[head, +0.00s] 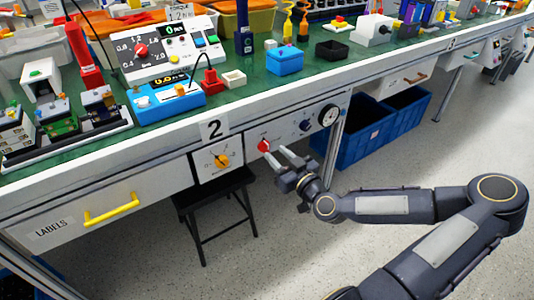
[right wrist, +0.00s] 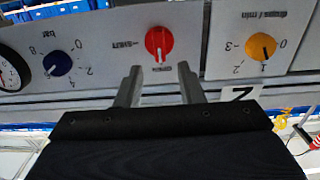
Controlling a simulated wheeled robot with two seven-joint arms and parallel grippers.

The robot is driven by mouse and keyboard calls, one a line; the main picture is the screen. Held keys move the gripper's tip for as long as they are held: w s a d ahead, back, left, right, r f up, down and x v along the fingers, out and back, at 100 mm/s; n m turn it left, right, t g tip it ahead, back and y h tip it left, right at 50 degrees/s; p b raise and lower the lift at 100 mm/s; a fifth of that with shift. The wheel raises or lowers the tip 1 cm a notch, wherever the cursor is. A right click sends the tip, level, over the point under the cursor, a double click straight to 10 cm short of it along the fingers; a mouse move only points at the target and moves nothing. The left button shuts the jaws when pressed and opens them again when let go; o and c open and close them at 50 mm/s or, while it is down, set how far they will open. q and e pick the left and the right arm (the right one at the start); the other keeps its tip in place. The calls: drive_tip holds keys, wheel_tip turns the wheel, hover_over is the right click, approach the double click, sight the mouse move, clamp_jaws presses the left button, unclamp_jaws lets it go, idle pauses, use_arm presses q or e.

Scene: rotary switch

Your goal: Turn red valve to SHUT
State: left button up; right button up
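The red valve (head: 264,146) is a round knob on the white panel under the bench's front edge. In the right wrist view, which is upside down, the red valve (right wrist: 158,42) has a pale pointer mark at its lower edge, by a label that seems to read OPEN. The SHUT label (right wrist: 122,44) is to its left there. My right gripper (head: 279,158) is open and empty in front of the valve. Its two fingers (right wrist: 160,72) are apart, just short of the knob, one toward each side of it. My left gripper is not in view.
A yellow knob (head: 222,161) and a dark blue knob (head: 305,125) flank the valve. A gauge (head: 329,116) is farther right. A black stool (head: 215,193) stands below the panel, and blue crates (head: 366,133) are under the bench. The floor in front is clear.

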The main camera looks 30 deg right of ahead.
sight(268, 147)
drive_tip(key=shift+w+a+b, duration=0.15)
drive_tip(key=shift+w+b, duration=0.15)
drive_tip(key=shift+w, duration=1.55)
clamp_jaws()
